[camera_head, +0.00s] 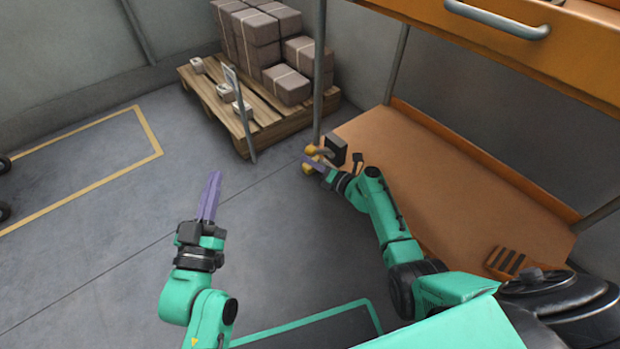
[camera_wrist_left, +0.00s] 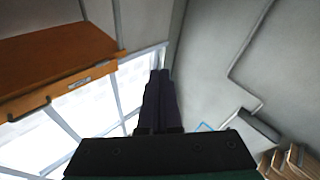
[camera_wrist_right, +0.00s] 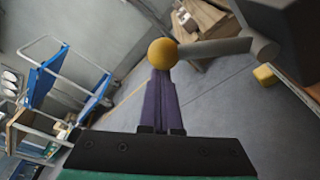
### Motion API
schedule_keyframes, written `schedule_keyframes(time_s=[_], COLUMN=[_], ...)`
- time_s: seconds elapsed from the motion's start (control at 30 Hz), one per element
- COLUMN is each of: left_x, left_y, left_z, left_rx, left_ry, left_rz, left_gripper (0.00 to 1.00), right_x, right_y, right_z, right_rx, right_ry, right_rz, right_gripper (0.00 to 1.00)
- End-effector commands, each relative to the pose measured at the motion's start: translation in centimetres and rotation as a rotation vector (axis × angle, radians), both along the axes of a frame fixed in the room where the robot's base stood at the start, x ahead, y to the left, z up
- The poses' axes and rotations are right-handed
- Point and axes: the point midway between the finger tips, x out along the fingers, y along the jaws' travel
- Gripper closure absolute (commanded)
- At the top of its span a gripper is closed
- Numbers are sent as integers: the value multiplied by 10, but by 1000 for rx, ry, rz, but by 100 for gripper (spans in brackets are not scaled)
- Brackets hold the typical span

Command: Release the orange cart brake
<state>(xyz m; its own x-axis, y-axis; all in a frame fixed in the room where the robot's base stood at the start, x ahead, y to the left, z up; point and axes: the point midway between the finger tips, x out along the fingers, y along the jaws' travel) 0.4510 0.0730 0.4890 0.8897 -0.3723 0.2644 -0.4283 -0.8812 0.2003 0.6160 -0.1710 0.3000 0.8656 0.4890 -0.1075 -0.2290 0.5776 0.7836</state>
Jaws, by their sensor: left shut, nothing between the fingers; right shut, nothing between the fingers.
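The orange cart (camera_head: 450,190) stands at the right in the head view, with a dark block (camera_head: 337,146) at its near left corner. Beside it are yellow knobs (camera_head: 312,150). In the right wrist view, a round yellow knob (camera_wrist_right: 162,53) on a grey lever (camera_wrist_right: 215,47) covers my fingertips' end; I cannot tell whether they touch. A second yellow piece (camera_wrist_right: 264,75) is further right. My right gripper (camera_head: 309,161) is shut and empty at the knobs. My left gripper (camera_head: 216,174) is shut and empty, pointing up over open floor, away from the cart.
A wooden pallet (camera_head: 212,98) with stacked brown boxes (camera_head: 290,84) stands behind the cart's corner. A thin upright post (camera_head: 240,115) is at its front. The cart's upper shelf (camera_head: 510,45) overhangs at right. The floor (camera_head: 110,230) at left is free.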

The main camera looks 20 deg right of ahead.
Motion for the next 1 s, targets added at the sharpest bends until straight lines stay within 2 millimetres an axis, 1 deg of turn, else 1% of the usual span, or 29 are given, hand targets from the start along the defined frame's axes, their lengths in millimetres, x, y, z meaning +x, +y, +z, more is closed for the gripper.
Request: schedule_keyframes(time_s=[0.03,0.1,0.2,0.3,0.43,0.8,0.93,1.0], left_x=[-3,-6,-9,-11,-12,-12,-11,-10], left_y=[-1,-2,-3,-3,-4,-4,-3,-3], left_z=[-9,-20,-31,-37,-40,-40,-39,-33], left_rx=[5,12,16,19,20,19,20,20], left_ry=[28,62,93,111,118,117,107,86], left_rz=[-4,-9,-13,-16,-17,-18,-16,-13], left_gripper=[100,100,100,100,100,100,100,100], right_x=[0,0,1,1,1,1,0,-1], right_y=[0,0,-1,-1,-1,0,8,16], right_z=[2,3,3,3,3,3,-2,-7], right_rx=[0,0,0,0,0,0,1,2], right_ry=[0,-1,-1,-1,-1,-1,0,1], right_rz=[0,1,1,1,1,1,1,0], right_gripper=[100,100,100,100,100,100,100,100])
